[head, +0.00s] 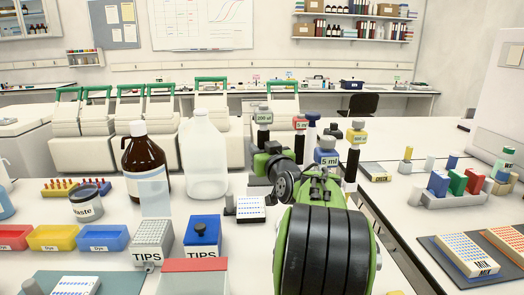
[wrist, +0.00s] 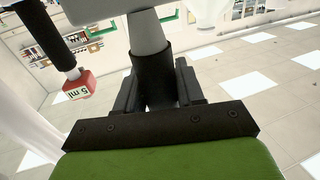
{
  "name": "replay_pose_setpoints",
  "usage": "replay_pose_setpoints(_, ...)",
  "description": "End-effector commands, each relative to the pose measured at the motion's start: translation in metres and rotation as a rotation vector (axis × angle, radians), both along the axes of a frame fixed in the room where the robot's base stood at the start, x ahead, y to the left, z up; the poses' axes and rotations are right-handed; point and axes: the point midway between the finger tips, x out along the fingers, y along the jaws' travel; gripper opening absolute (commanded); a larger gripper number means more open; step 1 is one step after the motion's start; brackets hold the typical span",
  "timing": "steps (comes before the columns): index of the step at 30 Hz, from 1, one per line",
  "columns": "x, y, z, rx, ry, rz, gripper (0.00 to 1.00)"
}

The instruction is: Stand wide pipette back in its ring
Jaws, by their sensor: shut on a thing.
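My gripper (head: 262,166) is right of the clear jug in the head view, partly hidden behind my own arm. In the wrist view my gripper (wrist: 158,92) is shut, its dark fingers on either side of a pale grey pipette (wrist: 148,38) with a black collar. This looks like the grey-topped pipette (head: 263,117) above the gripper in the head view; its lower end is hidden. A red-labelled 5 ml pipette (head: 300,124) is to its right, and also shows in the wrist view (wrist: 80,88). I cannot make out the ring; my arm covers that area.
A blue-labelled 5 ml pipette (head: 327,157) and a yellow-labelled pipette (head: 356,134) are farther right, close to my arm. A brown bottle (head: 146,165) and the clear jug (head: 205,160) stand left. Tip boxes (head: 202,237) are in front.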

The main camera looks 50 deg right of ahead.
Motion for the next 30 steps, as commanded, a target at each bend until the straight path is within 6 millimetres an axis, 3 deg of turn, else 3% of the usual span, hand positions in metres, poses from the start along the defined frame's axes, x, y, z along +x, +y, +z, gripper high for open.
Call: replay_pose_setpoints(30,0.0,0.0,-0.021,-0.001,-0.002,0.0,0.28)
